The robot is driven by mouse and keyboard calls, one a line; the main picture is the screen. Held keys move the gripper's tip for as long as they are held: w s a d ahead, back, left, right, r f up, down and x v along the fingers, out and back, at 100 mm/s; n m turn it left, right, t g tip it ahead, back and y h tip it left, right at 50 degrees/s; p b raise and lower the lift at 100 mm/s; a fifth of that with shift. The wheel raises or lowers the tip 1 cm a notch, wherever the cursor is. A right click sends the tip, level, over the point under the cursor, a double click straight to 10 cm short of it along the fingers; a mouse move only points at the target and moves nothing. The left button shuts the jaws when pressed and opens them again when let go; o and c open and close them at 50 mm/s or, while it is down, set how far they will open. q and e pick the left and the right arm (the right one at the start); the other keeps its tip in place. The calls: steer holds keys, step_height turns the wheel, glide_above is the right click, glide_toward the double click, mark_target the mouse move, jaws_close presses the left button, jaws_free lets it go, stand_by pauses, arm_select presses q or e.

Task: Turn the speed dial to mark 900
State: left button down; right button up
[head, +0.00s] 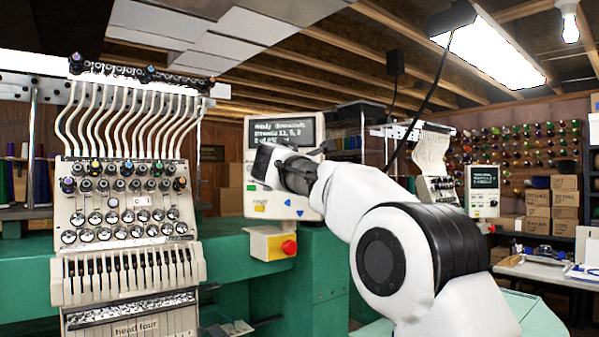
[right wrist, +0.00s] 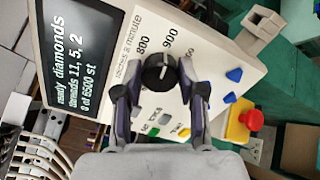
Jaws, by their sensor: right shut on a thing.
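The speed dial (right wrist: 158,73) is a round black knob with a pale line on its face, on the cream control panel (right wrist: 215,68). In the right wrist view the printed marks 800 (right wrist: 142,46) and 900 (right wrist: 169,39) show beside it. I cannot tell exactly which mark the line meets. My right gripper (right wrist: 162,80) is shut on the dial, one finger on each side. In the head view my right gripper (head: 280,170) covers the dial in front of the control panel (head: 257,203). My left gripper is not in view.
The panel's screen (right wrist: 75,50) reads "ready diamonds". Coloured buttons lie near the fingers. A red stop button (head: 289,248) on a yellow box (head: 263,245) sits below the panel. The embroidery head (head: 125,215) with its thread tubes stands at left.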

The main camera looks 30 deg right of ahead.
steer(key=shift+r, duration=0.1)
stand_by(0.3)
steer(key=o, duration=0.9)
steer(key=shift+c, duration=0.2)
steer(key=shift+o, duration=1.4)
steer(key=shift+w, duration=0.1)
steer(key=v, duration=1.1)
steer(key=shift+s+a, duration=0.2)
steer(key=shift+a, duration=0.1)
